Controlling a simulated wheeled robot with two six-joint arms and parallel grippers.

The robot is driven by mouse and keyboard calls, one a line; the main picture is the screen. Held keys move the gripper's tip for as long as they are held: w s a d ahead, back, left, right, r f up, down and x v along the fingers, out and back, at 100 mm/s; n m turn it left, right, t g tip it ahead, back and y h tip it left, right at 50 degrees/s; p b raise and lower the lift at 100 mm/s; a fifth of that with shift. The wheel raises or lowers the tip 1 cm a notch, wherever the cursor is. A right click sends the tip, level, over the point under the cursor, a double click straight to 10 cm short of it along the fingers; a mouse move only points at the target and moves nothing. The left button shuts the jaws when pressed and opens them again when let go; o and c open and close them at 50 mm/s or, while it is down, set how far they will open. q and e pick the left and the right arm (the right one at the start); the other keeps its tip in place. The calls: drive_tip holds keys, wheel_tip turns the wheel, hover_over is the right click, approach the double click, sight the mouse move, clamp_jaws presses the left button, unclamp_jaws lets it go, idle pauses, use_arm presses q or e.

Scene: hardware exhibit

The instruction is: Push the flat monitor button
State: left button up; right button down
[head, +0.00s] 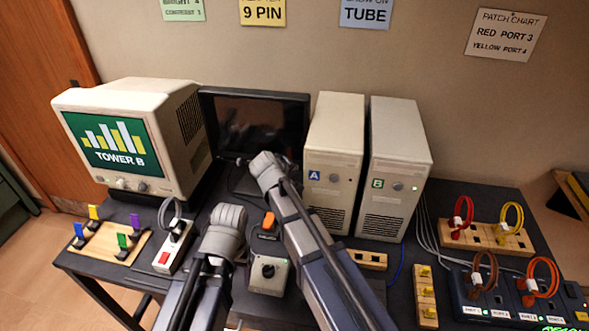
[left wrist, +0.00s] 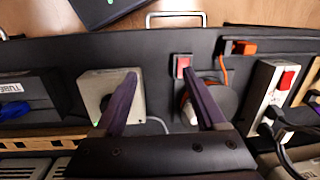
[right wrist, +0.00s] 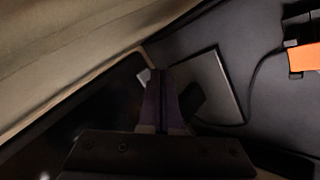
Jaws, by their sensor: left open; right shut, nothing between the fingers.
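The flat monitor (head: 262,108) stands at the back of the table with a dark screen, between the beige CRT and tower A. My right gripper (head: 268,163) is at its lower edge in the head view; the wrist hides its fingertips. In the right wrist view my right gripper (right wrist: 160,75) is shut and empty, beside the monitor's dark lower edge (right wrist: 75,115) and above its stand base (right wrist: 222,85). A small pale spot shows by the fingertips; I cannot tell if it is the button or if they touch. My left gripper (left wrist: 160,75) is open and empty over the table.
The CRT (head: 105,145) reads "TOWER B". Tower A (head: 333,150) and tower B (head: 398,165) stand to the right. A power strip (head: 175,247) and a grey switch box (head: 268,272) are near my arms. Cables and port boxes (head: 487,300) fill the right side.

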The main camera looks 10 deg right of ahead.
drive_tip(key=shift+w, duration=0.1)
idle(0.5)
drive_tip(key=shift+w+d, duration=0.2)
drive_tip(key=shift+w, duration=0.25)
idle(0.4)
drive_tip(key=shift+s+a, duration=0.2)
drive_tip(key=shift+s, duration=0.4)
drive_tip(key=s, duration=0.1)
drive_tip(key=s+a, duration=0.1)
drive_tip(key=s, duration=0.1)
drive_tip(key=s+a, duration=0.1)
drive_tip(key=s, duration=0.1)
drive_tip(key=shift+s+a, duration=0.15)
drive_tip(key=shift+s, duration=0.1)
idle(0.4)
idle(0.4)
